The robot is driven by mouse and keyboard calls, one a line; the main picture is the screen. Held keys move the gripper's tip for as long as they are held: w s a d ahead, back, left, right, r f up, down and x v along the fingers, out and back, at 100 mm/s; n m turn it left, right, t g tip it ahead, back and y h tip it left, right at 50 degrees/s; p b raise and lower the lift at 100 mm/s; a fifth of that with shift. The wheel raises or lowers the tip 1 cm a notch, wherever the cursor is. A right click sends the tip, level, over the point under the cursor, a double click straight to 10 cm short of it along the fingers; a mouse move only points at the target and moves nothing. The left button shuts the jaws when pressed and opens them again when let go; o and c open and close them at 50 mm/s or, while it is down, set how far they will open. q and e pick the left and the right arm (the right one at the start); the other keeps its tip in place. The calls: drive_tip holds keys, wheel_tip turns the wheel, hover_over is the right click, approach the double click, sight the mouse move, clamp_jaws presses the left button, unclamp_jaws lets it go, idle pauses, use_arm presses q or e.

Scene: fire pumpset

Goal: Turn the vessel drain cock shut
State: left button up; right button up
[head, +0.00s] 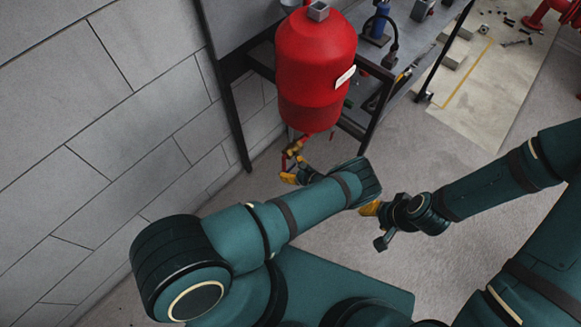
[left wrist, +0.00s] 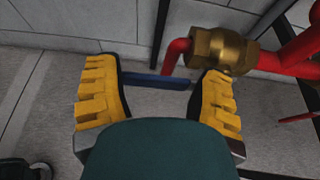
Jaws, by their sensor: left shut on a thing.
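The red vessel (head: 312,65) hangs upright beside the bench in the head view, with the drain cock (head: 293,150) on the pipe below it. In the left wrist view the cock has a brass body (left wrist: 222,50) and a blue lever (left wrist: 155,81). My left gripper (head: 294,177) is just below the cock.
A grey block wall (head: 100,100) runs along the left. A dark-framed bench (head: 400,75) stands behind the vessel, with a blue item (head: 378,24) on it. Red pipe (left wrist: 290,58) runs beside the brass body. The floor (head: 440,160) at the right is mostly open.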

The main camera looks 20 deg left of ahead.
use_arm(q)
drive_tip(key=shift+a, duration=0.35)
